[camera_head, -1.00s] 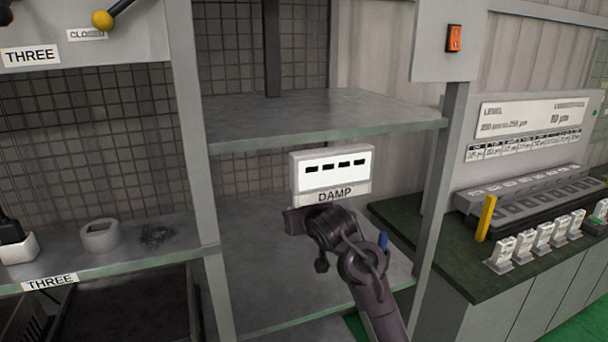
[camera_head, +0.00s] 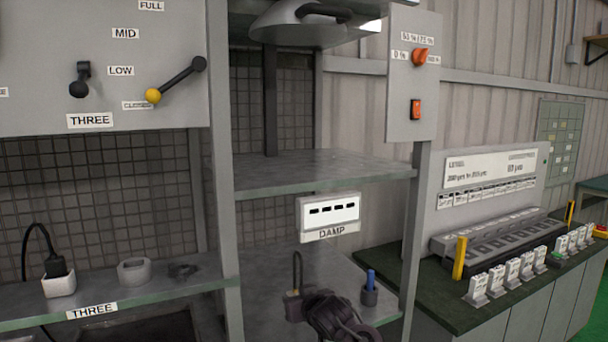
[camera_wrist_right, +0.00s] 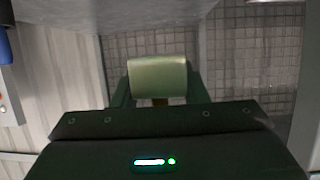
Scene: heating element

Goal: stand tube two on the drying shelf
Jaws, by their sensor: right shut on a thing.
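My right gripper (camera_head: 318,308) is low in the head view, over or in front of the lower shelf (camera_head: 262,325) below the DAMP sign (camera_head: 330,217). In the right wrist view it is shut on a pale green cylinder (camera_wrist_right: 157,77), held between its two fingers. I read no number on the cylinder, so I cannot tell if it is tube two. In the head view the arm hides it. No shelf in view is labelled for drying; an empty grey shelf (camera_head: 315,172) is above the DAMP sign. My left gripper is not in view.
A blue rod in a dark cup (camera_head: 370,292) stands right of my gripper. Grey posts (camera_head: 226,150) bound the bay. A green-topped bench (camera_head: 425,290) with several white blocks is at right.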

